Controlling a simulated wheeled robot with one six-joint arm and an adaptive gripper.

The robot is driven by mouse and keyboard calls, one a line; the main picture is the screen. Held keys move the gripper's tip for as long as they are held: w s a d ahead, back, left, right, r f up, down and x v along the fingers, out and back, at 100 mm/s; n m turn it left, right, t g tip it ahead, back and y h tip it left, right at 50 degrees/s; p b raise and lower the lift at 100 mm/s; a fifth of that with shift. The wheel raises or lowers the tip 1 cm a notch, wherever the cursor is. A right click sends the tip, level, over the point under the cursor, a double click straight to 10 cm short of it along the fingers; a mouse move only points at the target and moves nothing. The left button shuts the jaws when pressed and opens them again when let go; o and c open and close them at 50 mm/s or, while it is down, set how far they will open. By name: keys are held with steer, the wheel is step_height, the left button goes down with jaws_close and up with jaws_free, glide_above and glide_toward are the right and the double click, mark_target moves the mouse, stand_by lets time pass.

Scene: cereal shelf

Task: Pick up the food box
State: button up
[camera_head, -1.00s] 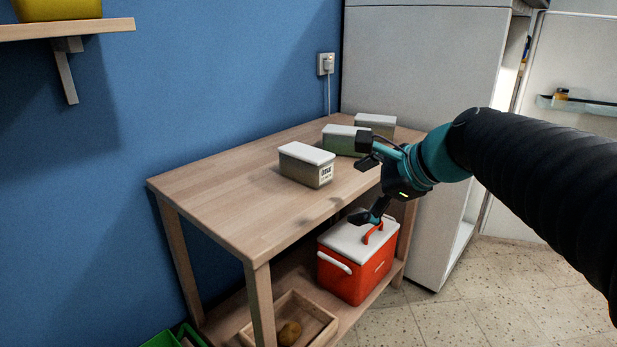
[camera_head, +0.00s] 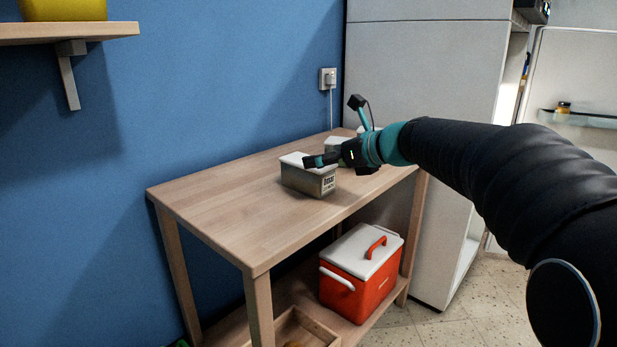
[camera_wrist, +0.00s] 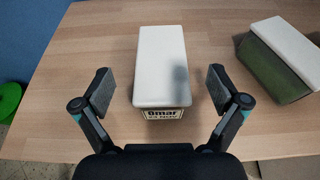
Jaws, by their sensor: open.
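A food box (camera_head: 306,180) with a white lid and a printed label stands upright on the wooden table. It also shows in the wrist view (camera_wrist: 160,62), between and ahead of the two fingers. My gripper (camera_wrist: 160,90) is open, with one finger on each side of the box's near end and a gap on both sides. In the head view my gripper (camera_head: 320,161) is at the box's lid level, coming from the right, and covers part of the lid. I cannot tell whether it touches the box.
A green box with a white lid (camera_wrist: 282,58) stands close on the right; it is mostly behind my arm in the head view. The table's left part (camera_head: 215,190) is clear. A red cooler (camera_head: 358,282) sits on the lower shelf. A fridge (camera_head: 425,90) stands behind.

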steer(key=x, duration=0.5)
steer(key=shift+s+d+f+b, duration=0.1)
steer(key=shift+d+f+b, duration=0.05)
steer(key=shift+f+b, duration=0.25)
steer(key=shift+w+a, duration=0.2)
steer(key=shift+a, duration=0.05)
steer(key=c, duration=1.3)
steer(key=shift+c, duration=1.1)
steer(key=shift+r, duration=0.1)
